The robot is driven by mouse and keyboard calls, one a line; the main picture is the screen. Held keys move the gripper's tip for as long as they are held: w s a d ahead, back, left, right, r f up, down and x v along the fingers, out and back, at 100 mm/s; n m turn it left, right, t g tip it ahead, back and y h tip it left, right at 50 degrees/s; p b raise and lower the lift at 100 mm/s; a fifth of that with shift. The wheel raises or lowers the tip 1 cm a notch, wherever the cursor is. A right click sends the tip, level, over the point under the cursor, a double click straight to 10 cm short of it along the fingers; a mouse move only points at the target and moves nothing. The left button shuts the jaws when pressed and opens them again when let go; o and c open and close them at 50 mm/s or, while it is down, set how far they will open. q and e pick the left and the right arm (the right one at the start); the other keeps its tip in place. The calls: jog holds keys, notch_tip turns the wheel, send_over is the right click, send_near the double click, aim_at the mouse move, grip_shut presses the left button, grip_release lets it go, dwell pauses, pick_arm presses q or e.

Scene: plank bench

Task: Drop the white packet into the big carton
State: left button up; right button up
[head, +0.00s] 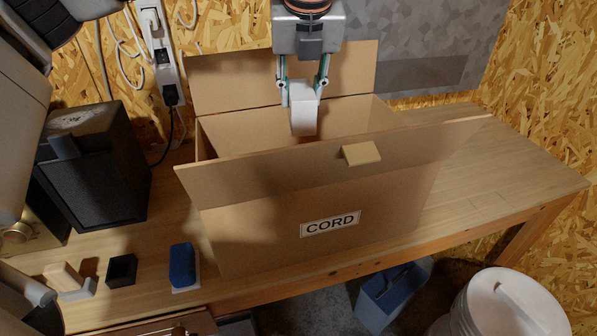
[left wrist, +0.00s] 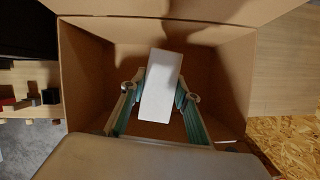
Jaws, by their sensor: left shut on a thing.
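The white packet (head: 303,115) is a small pale box held between the fingers of my left gripper (head: 304,90), which is shut on it. It hangs upright over the opening of the big carton (head: 285,225), a brown box labelled CORD with its flaps open. In the left wrist view the packet (left wrist: 161,85) is between the fingertips, with the carton's inside walls (left wrist: 215,75) around it and bare cardboard below. The packet's lower end is partly close to the front flap in the head view.
A black speaker-like box (head: 95,165) stands left of the carton. A blue sponge-like block (head: 182,265) and a small black cup (head: 121,270) lie at the bench's front left. A tan block (head: 361,153) sits at the front flap. The bench (head: 500,165) is clear at right.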

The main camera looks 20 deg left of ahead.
pick_arm(q)
notch_tip(320, 180, down, 4)
jog(key=shift+r, duration=0.2)
jog(key=shift+w+a+f, duration=0.1)
jog(key=shift+f, duration=0.65)
pick_arm(e)
jog(key=shift+w+a+r, duration=0.4)
jog(key=shift+w+a, duration=0.15)
jog(key=shift+w, duration=0.05)
jog(key=shift+s, duration=0.1)
pick_arm(q)
jog(key=o, duration=1.3)
jog(key=shift+c, duration=0.2)
jog(key=v, duration=1.2)
pick_arm(e)
jog(key=shift+s+d+f, duration=0.1)
jog(key=shift+d, duration=0.1)
